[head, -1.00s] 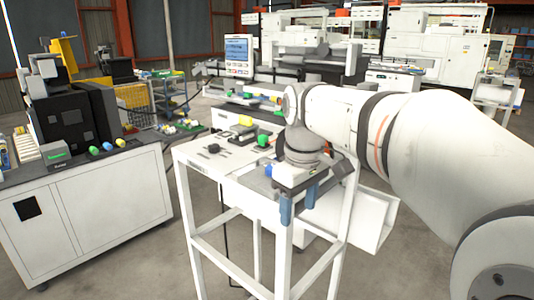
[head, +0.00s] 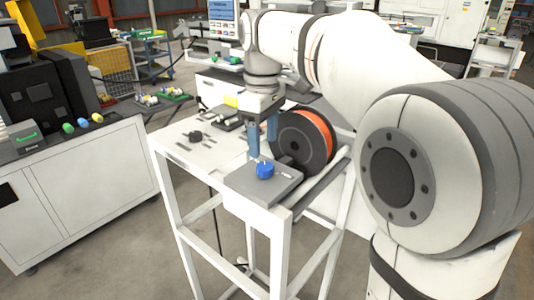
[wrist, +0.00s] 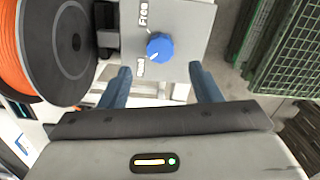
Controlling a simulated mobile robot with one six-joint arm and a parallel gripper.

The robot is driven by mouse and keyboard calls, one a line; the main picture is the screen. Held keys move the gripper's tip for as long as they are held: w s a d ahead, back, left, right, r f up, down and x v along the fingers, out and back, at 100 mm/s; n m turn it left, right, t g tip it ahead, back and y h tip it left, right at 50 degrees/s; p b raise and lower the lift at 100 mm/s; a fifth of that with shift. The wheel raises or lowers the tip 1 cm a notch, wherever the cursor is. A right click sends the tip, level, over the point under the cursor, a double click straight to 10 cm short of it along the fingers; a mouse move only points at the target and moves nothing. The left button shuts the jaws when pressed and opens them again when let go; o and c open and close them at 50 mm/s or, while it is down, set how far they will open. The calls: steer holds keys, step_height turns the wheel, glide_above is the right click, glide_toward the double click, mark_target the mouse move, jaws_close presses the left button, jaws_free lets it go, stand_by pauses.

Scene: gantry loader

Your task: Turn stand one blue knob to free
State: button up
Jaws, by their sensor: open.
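The blue knob (head: 265,170) sits on a grey plate (head: 250,186) at the near corner of a white stand (head: 172,150). In the wrist view the knob (wrist: 159,47) has a white mark pointing to the lower left, toward a partly readable label ending in "nd" (wrist: 141,70). The label "Free" (wrist: 143,14) is above it. My gripper (head: 262,138) is open, with its two blue fingers above and just behind the knob in the head view. In the wrist view the gripper (wrist: 162,82) points at the plate, with the knob beyond the fingertips, apart from them.
A black spool with orange filament (head: 306,138) stands right beside the plate. A small black knob (head: 196,136) is on the stand's left part. A cabinet (head: 90,170) with coloured buttons stands at left. Green crates (wrist: 290,40) show in the wrist view.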

mark_target(265, 166)
step_height(265, 166, down, 5)
steer(key=shift+d+f, duration=0.1)
steer(key=shift+s+f, duration=0.15)
steer(key=shift+f, duration=0.35)
